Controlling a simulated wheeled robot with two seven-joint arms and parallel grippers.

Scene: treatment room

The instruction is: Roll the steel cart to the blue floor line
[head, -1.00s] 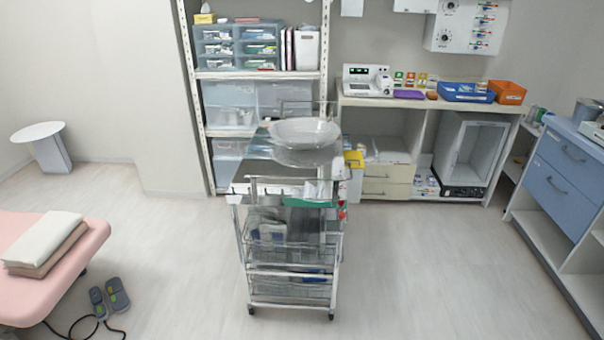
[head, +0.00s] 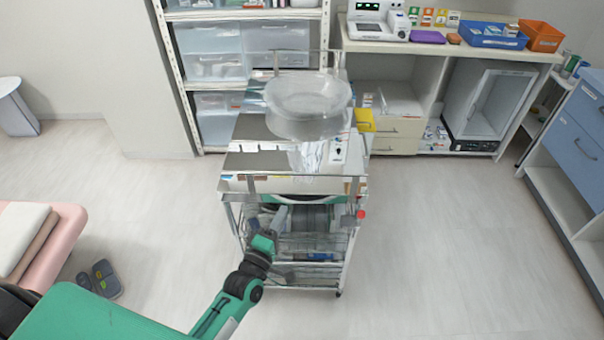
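The steel cart (head: 240,162) stands upright in the middle of the head view, in front of the shelving. It has a shiny top, wire baskets below and a push bar (head: 305,178) across its near side. A clear round basin (head: 308,100) sits on its top. My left arm comes in from the lower left. My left gripper (head: 280,222) is at the cart's near side, below the push bar and in front of the upper basket. Its fingers are too small and edge-on to tell open from shut. My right gripper is not in view. No blue floor line shows.
A shelf rack with clear drawers (head: 215,118) and a counter (head: 440,48) stand behind the cart. A blue drawer cabinet (head: 573,135) is at right. A pink couch (head: 60,240) and a foot pedal (head: 105,278) are at left. Floor right of the cart is clear.

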